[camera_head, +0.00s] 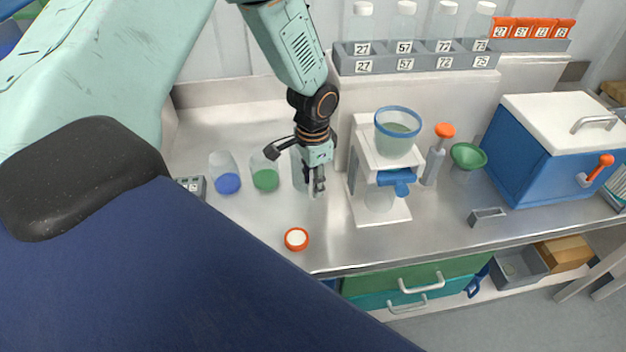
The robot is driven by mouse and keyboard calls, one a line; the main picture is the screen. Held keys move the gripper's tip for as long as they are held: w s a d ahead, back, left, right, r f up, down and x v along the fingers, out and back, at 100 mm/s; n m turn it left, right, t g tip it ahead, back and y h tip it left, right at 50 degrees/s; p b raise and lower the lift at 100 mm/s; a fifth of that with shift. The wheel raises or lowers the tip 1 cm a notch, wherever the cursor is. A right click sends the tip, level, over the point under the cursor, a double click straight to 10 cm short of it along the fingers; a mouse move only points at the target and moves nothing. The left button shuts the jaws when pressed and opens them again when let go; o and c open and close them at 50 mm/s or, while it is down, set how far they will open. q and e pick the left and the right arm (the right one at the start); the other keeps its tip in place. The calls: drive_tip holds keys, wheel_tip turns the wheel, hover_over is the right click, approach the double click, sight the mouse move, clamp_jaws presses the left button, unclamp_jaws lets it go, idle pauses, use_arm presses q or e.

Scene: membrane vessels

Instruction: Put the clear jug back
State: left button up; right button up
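A clear, empty-looking jug (300,180) stands on the steel bench, partly hidden behind my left gripper. My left gripper (297,166) reaches down over it with its fingers spread wide. One finger points out to the left, apart from the jug. The other hangs down in front of the jug's right side; whether it touches cannot be told. To the left stand a clear vessel with a green base (265,179) and one with a blue base (227,183). My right gripper is not in view.
A white stand (365,205) holding a blue-rimmed cup (397,142) is close right of the gripper. An orange-rimmed cap (296,239) lies near the front edge. A blue box (540,165) stands right. A bottle rack (415,60) is behind.

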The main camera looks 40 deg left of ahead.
use_arm(q)
wheel_tip(320, 180, up, 11)
drive_tip(key=shift+s+d+f, duration=0.1)
drive_tip(key=shift+s+f, duration=0.05)
drive_tip(key=shift+f, duration=0.05)
drive_tip(key=shift+r, duration=0.55)
drive_tip(key=shift+r, duration=0.1)
idle(2.0)
